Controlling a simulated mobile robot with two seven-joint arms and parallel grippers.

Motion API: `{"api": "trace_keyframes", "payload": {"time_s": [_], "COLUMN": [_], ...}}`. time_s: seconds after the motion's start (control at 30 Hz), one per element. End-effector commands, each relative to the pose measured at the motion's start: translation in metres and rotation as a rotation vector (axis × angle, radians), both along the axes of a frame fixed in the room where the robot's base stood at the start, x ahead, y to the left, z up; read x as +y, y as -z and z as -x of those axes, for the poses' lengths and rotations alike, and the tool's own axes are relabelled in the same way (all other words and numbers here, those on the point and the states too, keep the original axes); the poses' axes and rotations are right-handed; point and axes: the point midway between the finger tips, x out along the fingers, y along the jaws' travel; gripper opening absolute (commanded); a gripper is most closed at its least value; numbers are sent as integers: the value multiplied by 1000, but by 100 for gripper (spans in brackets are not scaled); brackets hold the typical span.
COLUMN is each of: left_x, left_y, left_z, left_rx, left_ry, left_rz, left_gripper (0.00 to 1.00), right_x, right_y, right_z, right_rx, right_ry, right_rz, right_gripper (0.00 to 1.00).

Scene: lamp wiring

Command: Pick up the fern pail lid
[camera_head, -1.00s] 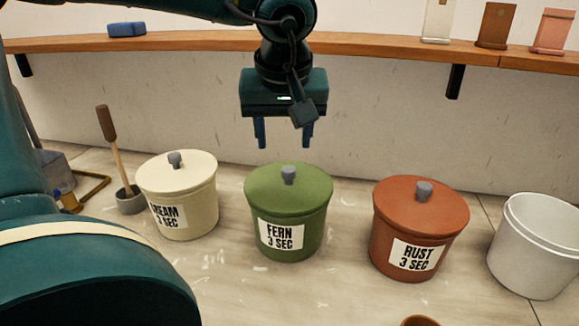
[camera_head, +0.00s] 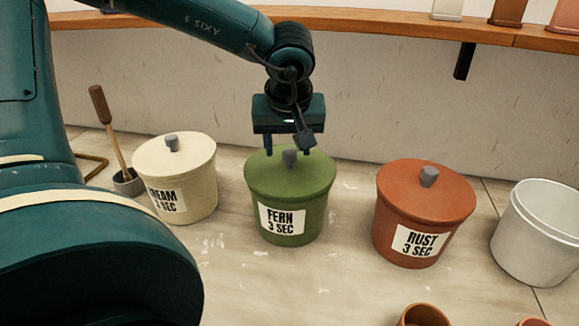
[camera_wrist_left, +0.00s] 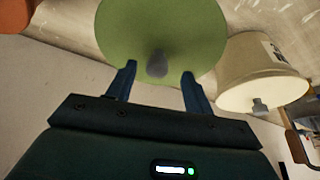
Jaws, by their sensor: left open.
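The green fern pail (camera_head: 290,222) stands upright on the floor with a label reading "FERN 3 SEC". Its green lid (camera_head: 268,176) is on, with a grey knob (camera_head: 290,158) at its centre. My left gripper (camera_head: 288,150) is open just above the lid, on the far side of the pail in the head view. In the left wrist view the lid (camera_wrist_left: 160,25) lies beyond the open fingers, and the knob (camera_wrist_left: 157,64) shows between and slightly past the fingertips (camera_wrist_left: 158,70). I cannot tell whether a finger touches the lid. My right gripper is not in view.
The lidded cream pail (camera_head: 188,195) stands left and the lidded rust pail (camera_head: 422,220) right. An open white pail (camera_head: 535,235) is at far right. A wooden-handled tool (camera_head: 112,140) stands behind the cream pail. A wooden shelf (camera_head: 400,22) runs along the wall.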

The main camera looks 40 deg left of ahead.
Motion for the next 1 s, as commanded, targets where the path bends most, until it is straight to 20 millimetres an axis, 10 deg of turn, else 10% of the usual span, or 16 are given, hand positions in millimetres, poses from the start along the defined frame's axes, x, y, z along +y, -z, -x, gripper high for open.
{"api": "trace_keyframes", "payload": {"time_s": [0.5, 1.0], "left_x": [9, 9], "left_y": [29, 29], "left_z": [-14, -14], "left_rx": [0, 0], "left_ry": [1, 1], "left_rz": [-1, 0], "left_gripper": [52, 11], "right_x": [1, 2], "right_y": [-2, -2], "right_z": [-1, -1], "right_rx": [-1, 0], "right_ry": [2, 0], "right_rz": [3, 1], "right_gripper": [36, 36]}}
